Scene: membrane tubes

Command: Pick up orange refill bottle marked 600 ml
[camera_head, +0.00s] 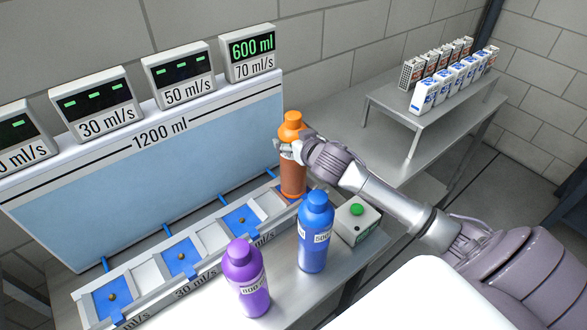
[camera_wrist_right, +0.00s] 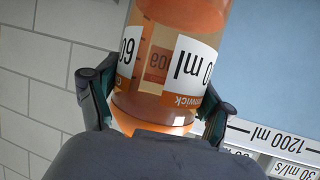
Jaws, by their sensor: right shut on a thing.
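The orange bottle (camera_head: 292,178) stands upright at the right end of the tube rack, below the 600 ml display. My right gripper (camera_head: 291,148) reaches in from the right and is shut around its upper part, below the orange cap. In the right wrist view my right gripper (camera_wrist_right: 155,105) has a finger on each side of the orange bottle (camera_wrist_right: 150,70); its white label is partly readable. Whether the bottle's base touches the rack is hard to tell. My left gripper is not in view.
A blue bottle (camera_head: 315,232) and a purple bottle (camera_head: 246,278) stand in front of the rack (camera_head: 205,240). A box with a green button (camera_head: 356,220) is right of the blue bottle. The 1200 ml tank (camera_head: 150,165) stands behind. Small cartons (camera_head: 450,80) sit on a raised shelf at the back right.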

